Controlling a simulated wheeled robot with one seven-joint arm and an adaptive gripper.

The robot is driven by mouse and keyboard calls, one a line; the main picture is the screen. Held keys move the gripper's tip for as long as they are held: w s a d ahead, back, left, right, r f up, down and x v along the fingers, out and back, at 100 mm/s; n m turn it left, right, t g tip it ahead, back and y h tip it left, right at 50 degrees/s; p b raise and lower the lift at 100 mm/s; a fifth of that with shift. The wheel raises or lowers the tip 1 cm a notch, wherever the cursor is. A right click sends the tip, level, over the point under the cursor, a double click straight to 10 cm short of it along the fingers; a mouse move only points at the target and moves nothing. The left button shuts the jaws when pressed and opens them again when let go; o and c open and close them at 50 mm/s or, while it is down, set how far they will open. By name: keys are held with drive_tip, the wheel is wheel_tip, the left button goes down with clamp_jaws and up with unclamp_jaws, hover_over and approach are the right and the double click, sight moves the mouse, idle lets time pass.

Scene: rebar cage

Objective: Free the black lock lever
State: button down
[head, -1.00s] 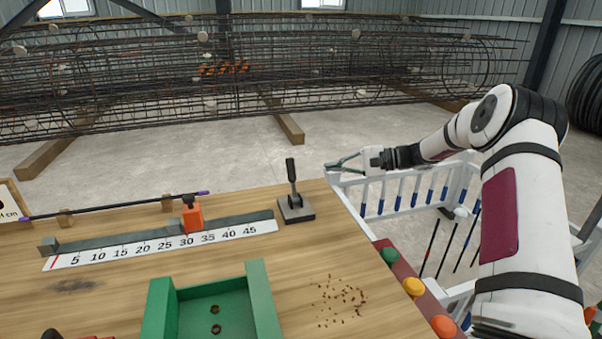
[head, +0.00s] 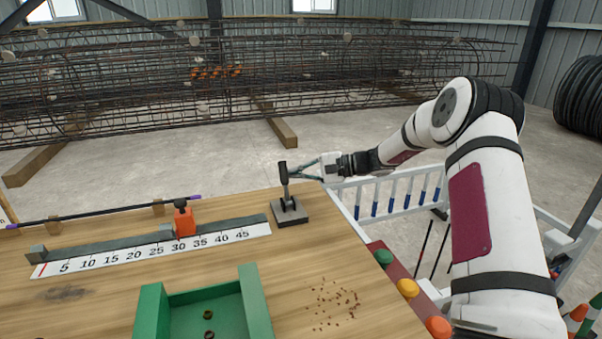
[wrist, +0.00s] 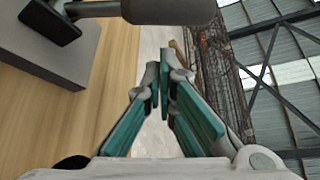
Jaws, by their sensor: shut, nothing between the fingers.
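The black lock lever (head: 283,173) stands nearly upright on a dark square base (head: 290,213) at the back right of the wooden bench. In the wrist view, its dark handle (wrist: 170,9) crosses the top edge and the grey base block (wrist: 45,45) is at upper left. My gripper (head: 294,177) is just right of the lever, its fingers pointing left at handle height. In the wrist view, its teal-padded fingers (wrist: 160,82) meet at the tips with nothing between them. I cannot tell whether the fingertips touch the lever.
The orange stop (head: 185,223) sits on a grey rail behind the numbered scale (head: 150,250), left of the lever. A green tray (head: 205,293) is in front. Coloured buttons (head: 407,288) line the right edge. A white rack (head: 400,190) stands beyond the bench.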

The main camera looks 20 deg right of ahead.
drive_tip(key=shift+s+a+r, duration=0.15)
drive_tip(key=shift+s, duration=0.2)
drive_tip(key=shift+s+a+r, duration=0.15)
drive_tip(key=shift+s, duration=0.2)
drive_tip(key=shift+s+r+n+t+y+b, duration=0.3)
drive_tip(key=shift+s+n, duration=0.05)
drive_tip(key=shift+n, duration=0.15)
drive_tip(key=shift+s+r+n+t+b, duration=0.2)
drive_tip(key=shift+s+n+t+b, duration=0.1)
drive_tip(key=shift+s+n+b, duration=0.1)
drive_tip(key=s+n+y+b, duration=0.1)
drive_tip(key=s+n+b, duration=0.1)
drive_tip(key=shift+r+n+t+y, duration=0.4)
drive_tip(key=s+n+b, duration=0.1)
drive_tip(key=s+n+y+b, duration=0.1)
drive_tip(key=n, duration=0.1)
drive_tip(key=s+n+y+b, duration=0.1)
drive_tip(key=shift+r, duration=0.25)
drive_tip(key=shift+s, duration=0.35)
drive_tip(key=shift+s, duration=0.1)
